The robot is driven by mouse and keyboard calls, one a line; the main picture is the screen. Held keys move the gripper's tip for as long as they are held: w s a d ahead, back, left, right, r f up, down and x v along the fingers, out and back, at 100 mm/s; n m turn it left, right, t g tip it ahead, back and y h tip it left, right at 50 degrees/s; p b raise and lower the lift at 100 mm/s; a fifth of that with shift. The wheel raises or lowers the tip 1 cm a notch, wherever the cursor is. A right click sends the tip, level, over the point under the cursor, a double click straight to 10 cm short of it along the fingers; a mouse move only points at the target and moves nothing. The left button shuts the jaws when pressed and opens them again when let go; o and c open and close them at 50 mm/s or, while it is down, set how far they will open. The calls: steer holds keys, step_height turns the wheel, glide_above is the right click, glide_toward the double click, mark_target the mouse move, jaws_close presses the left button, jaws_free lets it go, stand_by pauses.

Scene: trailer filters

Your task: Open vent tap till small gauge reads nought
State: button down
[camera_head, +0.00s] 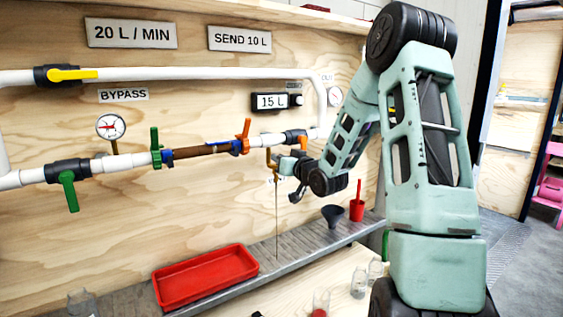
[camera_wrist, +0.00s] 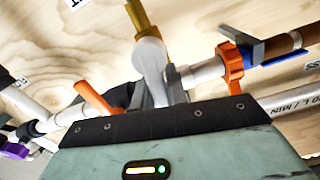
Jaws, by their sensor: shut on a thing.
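The brass vent tap (camera_head: 269,158) hangs under the pipe, right of the brown filter tube (camera_head: 202,151). My gripper (camera_head: 284,168) is at the tap from the right. A thin brownish line (camera_head: 277,222), like a stream, runs from the tap down to the grey drain ledge (camera_head: 290,252). A small white gauge (camera_head: 335,97) sits at the upper right; its needle is too small to read. A larger gauge (camera_head: 110,127) with a red needle stands left.
Orange valve lever (camera_head: 303,143) and orange clamp (camera_head: 245,133) are close beside my gripper. A green clamp (camera_head: 155,145) and green-handled valve (camera_head: 69,190) are left.

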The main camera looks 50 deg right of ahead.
steer(key=c, duration=1.4)
jaws_free()
steer(key=b+v, duration=1.1)
steer(key=v, duration=0.6)
steer(key=shift+s, duration=0.25)
steer(key=shift+f, duration=0.1)
